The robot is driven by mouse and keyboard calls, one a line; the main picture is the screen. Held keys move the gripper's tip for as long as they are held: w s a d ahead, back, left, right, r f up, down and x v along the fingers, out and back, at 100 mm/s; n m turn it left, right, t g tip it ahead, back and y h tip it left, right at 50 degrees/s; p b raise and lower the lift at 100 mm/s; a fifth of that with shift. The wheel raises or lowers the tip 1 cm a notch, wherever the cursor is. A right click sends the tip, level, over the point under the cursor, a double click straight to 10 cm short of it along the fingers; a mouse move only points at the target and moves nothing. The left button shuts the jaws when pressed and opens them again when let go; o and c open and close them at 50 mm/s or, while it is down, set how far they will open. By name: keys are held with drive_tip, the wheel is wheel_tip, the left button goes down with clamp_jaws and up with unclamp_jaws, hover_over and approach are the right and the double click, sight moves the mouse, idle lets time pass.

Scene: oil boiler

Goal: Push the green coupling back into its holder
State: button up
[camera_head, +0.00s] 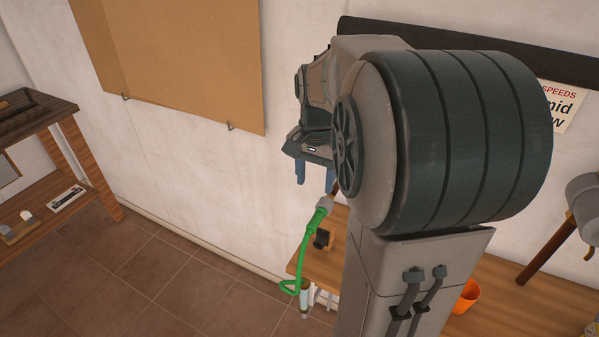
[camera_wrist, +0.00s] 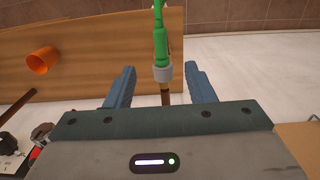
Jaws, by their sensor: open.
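The green coupling (camera_head: 318,215) is a green hose end with a grey collar, raised above the left end of the wooden bench. It also shows in the wrist view (camera_wrist: 162,45), upper middle, with its grey collar toward my gripper and a brown rod-like piece beyond the collar. My gripper (camera_head: 315,180) is open, its two blue fingers pointing down near the coupling's upper end. In the wrist view the fingers (camera_wrist: 160,85) stand apart on either side of the collar's line, with no visible contact. I cannot make out the holder clearly; my arm hides part of the bench.
The wooden bench (camera_head: 312,262) carries a small black object (camera_head: 322,239) and an orange cup (camera_head: 466,296). The green hose (camera_head: 296,270) loops down at the bench's left end. A wooden shelf (camera_head: 60,165) stands far left. A brown board (camera_head: 180,60) hangs on the wall. Tiled floor between is clear.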

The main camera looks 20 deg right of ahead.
sight(313, 223)
wheel_tip(313, 223, down, 14)
drive_tip(key=shift+r+p, duration=0.25)
drive_tip(key=shift+p, duration=0.35)
drive_tip(key=shift+a, duration=0.1)
clamp_jaws()
